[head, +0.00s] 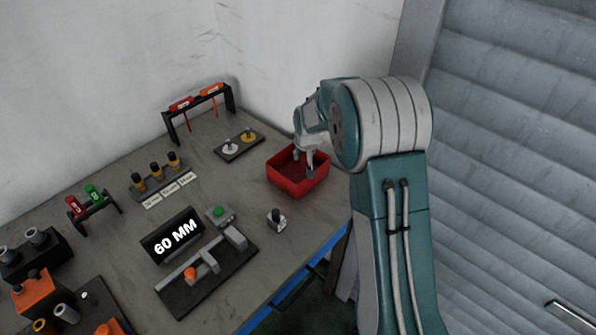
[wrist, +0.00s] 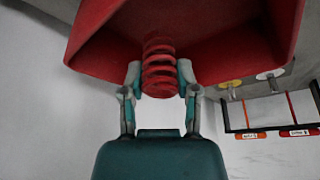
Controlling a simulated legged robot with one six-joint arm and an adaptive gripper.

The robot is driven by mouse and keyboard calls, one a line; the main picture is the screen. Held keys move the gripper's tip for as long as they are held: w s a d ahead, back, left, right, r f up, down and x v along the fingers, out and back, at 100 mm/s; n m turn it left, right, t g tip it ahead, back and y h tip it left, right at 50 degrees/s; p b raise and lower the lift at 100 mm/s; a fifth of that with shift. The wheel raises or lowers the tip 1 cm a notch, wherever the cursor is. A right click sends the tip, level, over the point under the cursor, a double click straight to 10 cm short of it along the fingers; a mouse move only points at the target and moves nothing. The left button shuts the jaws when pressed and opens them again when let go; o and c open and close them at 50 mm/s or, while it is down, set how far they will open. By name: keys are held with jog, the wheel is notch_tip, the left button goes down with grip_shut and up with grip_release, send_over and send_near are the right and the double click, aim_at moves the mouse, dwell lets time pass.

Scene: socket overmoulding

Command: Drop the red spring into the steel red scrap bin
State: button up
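The steel red scrap bin (head: 297,187) stands at the right end of the bench. It fills the top of the wrist view (wrist: 95,45). My gripper (head: 304,162) points down at the bin's opening in the head view. In the wrist view my gripper (wrist: 160,78) is shut on the red spring (wrist: 159,66), with one finger on each side of its coils. The spring shows against the bin's red inside. The spring cannot be made out in the head view.
A black rack with red and orange tools (head: 198,103) stands behind the bin. A plate with two round pieces (head: 239,145) lies to its left. A small block with a pin (head: 277,221) and a 60 MM display (head: 172,236) stand nearer the front.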

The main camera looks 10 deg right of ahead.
jog(key=shift+o, duration=0.6)
jog(key=v, duration=1.2)
jog(key=shift+a, duration=0.1)
